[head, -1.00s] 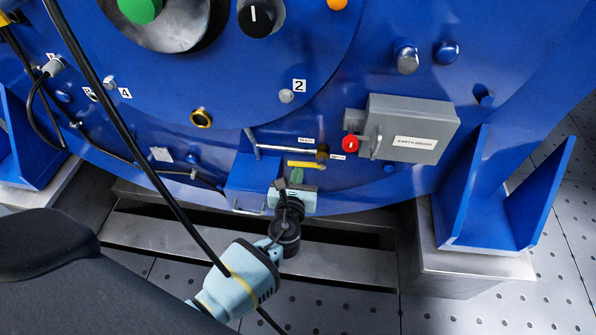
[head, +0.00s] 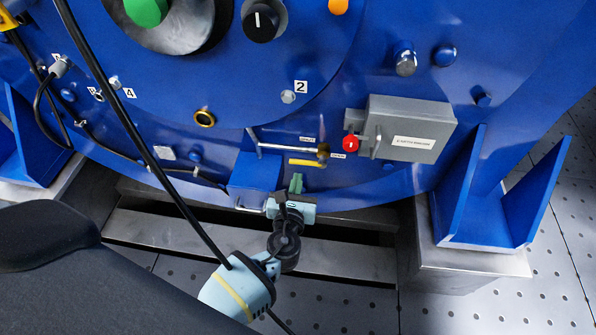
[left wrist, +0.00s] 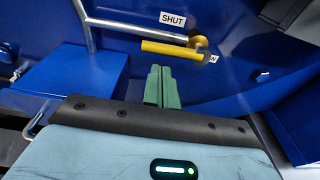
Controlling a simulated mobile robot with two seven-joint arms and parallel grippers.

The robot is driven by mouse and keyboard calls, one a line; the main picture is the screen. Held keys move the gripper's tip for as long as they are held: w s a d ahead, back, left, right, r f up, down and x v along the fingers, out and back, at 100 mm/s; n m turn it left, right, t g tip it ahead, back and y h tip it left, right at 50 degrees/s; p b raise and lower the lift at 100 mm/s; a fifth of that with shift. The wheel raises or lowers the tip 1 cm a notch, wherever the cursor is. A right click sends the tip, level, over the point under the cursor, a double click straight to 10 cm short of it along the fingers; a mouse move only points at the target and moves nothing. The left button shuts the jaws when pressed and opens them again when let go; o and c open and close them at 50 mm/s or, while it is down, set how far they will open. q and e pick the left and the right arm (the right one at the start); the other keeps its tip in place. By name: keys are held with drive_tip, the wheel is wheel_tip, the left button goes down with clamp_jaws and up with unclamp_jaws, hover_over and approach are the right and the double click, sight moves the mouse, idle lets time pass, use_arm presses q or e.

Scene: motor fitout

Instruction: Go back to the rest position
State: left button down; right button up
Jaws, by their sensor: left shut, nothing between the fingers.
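My left gripper (head: 296,184) is in the lower middle of the head view, in front of the blue motor housing (head: 400,195). Its green fingers are together and empty, and they also show in the left wrist view (left wrist: 159,87). The fingers point toward a yellow valve handle (head: 307,162) on a metal pipe, which lies just beyond them. In the left wrist view the yellow handle (left wrist: 172,50) lies across, below a "SHUT" label (left wrist: 173,19), apart from the fingertips. My right gripper is in neither view.
A blue block (head: 254,175) sits just left of the left gripper. A grey box (head: 408,128) with a red knob (head: 351,142) is to the right. A blue bracket foot (head: 490,200) stands farther right. A black cable hangs across my arm. Perforated floor (head: 480,305) lies below.

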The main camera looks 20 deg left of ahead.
use_arm(q)
drive_tip(key=v, duration=0.3)
drive_tip(key=shift+s+d+p, duration=0.1)
drive_tip(key=shift+s+p, duration=0.2)
drive_tip(key=shift+s, duration=0.05)
